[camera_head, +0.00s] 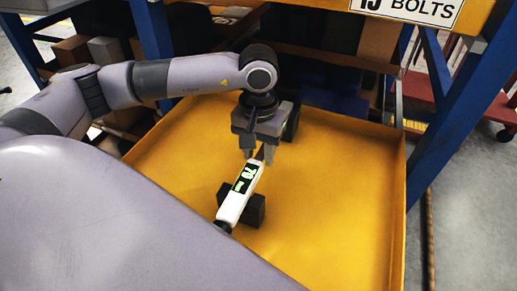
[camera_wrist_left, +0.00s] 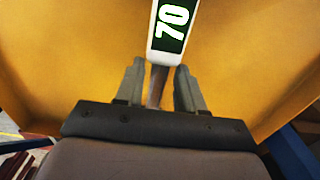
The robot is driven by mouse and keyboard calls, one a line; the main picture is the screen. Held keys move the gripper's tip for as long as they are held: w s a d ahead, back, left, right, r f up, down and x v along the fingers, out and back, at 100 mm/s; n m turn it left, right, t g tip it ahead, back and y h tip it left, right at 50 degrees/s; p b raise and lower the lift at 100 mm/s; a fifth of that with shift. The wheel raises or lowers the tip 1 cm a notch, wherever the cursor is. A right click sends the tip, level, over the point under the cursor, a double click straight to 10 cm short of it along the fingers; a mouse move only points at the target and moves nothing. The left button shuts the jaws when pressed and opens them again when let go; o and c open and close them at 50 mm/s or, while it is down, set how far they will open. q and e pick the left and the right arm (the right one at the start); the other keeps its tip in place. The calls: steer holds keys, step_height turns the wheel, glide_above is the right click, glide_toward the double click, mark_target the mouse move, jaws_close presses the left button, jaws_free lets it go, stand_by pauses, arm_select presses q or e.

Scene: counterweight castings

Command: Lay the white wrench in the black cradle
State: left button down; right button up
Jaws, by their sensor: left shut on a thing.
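The white wrench (camera_head: 240,195) slants across the yellow tray, with a dark label on its white handle. Its label reads 70 in the left wrist view (camera_wrist_left: 172,28). My left gripper (camera_head: 259,158) points down and is shut on the wrench's narrow grey shaft (camera_wrist_left: 157,88), near the upper end. The black cradle shows as a dark block (camera_head: 256,211) beside and partly behind the handle, and another dark block (camera_head: 291,124) behind the gripper. I cannot tell whether the wrench touches the cradle. My right gripper is not in view.
The yellow tray (camera_head: 350,220) has raised walls and a wide bare floor to the right of the cradle. Blue rack posts (camera_head: 440,150) stand at its right side. A yellow beam with a BOLTS sign (camera_head: 410,8) crosses above the back. Boxes (camera_head: 104,50) sit at the back left.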

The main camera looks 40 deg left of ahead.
arm_select(q)
steer(key=shift+f+b, duration=0.4)
steer(key=shift+f, duration=0.15)
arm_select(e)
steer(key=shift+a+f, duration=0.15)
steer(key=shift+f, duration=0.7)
arm_select(q)
steer(key=c, duration=0.6)
jaws_free()
steer(key=shift+s+f, duration=0.1)
steer(key=shift+w+r+p, duration=0.2)
steer(key=shift+r+p, duration=0.9)
steer(key=shift+r, duration=0.7)
steer(key=shift+r+p, duration=1.15)
steer(key=shift+r, duration=0.75)
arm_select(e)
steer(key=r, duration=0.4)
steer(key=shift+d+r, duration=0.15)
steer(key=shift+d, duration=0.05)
arm_select(q)
steer(key=shift+s+f, duration=0.1)
steer(key=shift+s, duration=0.05)
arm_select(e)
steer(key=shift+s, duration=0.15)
